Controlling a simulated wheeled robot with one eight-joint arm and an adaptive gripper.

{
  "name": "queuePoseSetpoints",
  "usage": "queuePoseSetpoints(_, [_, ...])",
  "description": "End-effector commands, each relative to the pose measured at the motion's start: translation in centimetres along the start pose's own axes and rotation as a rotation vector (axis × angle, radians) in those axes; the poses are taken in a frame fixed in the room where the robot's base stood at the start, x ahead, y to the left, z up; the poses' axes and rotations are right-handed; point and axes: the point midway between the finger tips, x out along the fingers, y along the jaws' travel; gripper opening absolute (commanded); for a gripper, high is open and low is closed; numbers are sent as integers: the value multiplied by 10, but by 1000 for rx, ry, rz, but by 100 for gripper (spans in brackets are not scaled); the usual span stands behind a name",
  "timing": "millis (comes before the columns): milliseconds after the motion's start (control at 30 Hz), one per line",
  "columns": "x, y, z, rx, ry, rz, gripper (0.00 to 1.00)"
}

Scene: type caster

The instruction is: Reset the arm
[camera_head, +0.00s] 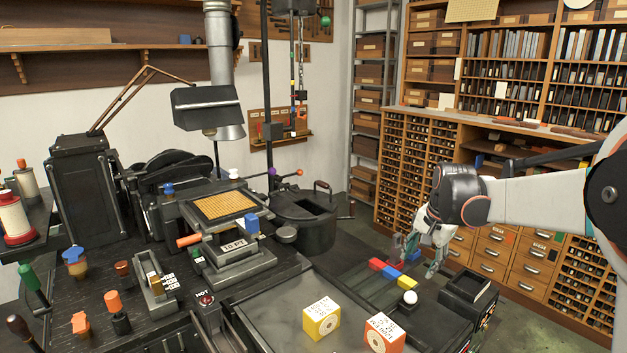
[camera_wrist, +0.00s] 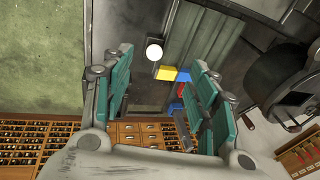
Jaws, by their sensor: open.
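My gripper (camera_head: 422,262) hangs at the end of my arm, which reaches in from the right in the head view. A white ball (camera_wrist: 154,52) and the yellow block (camera_wrist: 166,73) show beyond the fingers. I cannot tell whether the fingers touch anything.
A black open box (camera_head: 468,294) stands right of the blocks. A yellow box (camera_head: 321,319) and an orange box (camera_head: 384,334) sit at the front. The casting machine (camera_head: 225,245) and a black pot (camera_head: 303,213) are to the left. Wooden drawer cabinets (camera_head: 500,250) stand behind.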

Motion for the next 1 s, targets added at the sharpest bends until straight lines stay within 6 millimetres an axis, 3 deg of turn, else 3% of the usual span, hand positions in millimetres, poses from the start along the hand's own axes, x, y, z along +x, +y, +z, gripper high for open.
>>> queuePoseSetpoints(33, [-15,5,14,-37,13,-8,54])
queuePoseSetpoints(200, [-53,22,54,-166,59,-34,54])
queuePoseSetpoints(500, [-99,65,128,-395,146,-69,54])
queuePoseSetpoints(733, [-114,106,182,-568,217,-89,54])
queuePoseSetpoints(1000, [-109,154,239,-764,302,-105,54])
